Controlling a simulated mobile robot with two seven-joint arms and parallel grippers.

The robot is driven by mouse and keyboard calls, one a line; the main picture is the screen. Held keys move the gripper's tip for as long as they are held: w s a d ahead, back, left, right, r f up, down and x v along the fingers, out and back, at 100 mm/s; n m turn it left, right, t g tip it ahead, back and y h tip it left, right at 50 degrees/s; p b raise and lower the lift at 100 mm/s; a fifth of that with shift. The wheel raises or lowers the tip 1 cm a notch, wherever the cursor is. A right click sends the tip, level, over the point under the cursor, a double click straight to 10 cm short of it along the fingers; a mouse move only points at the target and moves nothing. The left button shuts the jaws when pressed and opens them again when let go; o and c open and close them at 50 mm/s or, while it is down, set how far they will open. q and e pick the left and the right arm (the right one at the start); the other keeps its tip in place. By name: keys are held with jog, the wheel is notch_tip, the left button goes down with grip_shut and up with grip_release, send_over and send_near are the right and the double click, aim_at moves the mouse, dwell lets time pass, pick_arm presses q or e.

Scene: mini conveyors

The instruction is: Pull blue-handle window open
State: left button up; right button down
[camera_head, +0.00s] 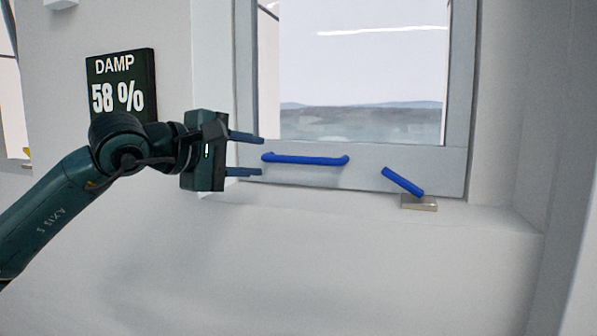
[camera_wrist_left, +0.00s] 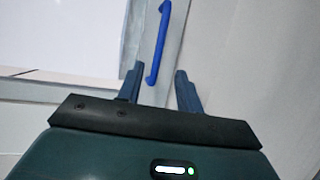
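The window (camera_head: 360,174) has a grey frame around a clear pane and sits in a recess in the white wall. A blue bar handle (camera_head: 305,159) lies level on its lower rail. A second, slanted blue lever (camera_head: 402,181) is at the right of the rail. My left gripper (camera_head: 262,156) is open and empty, its fingers pointing right at the left end of the bar handle. In the left wrist view the handle (camera_wrist_left: 161,40) reaches in between the spread fingertips (camera_wrist_left: 159,73). I cannot tell whether they touch it. My right gripper is in neither view.
A small metal block (camera_head: 419,203) sits under the slanted lever, on the sill (camera_head: 330,205). A dark sign (camera_head: 120,82) reading "DAMP 58 %" hangs on the wall behind my left arm. The space in front of the window looks clear.

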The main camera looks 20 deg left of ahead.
aim_at(297, 160)
pick_arm(q)
jog(key=p+x, duration=0.2)
jog(key=x, duration=1.1)
jog(key=shift+w+f+p, duration=0.15)
jog(key=shift+p, duration=0.15)
grip_shut()
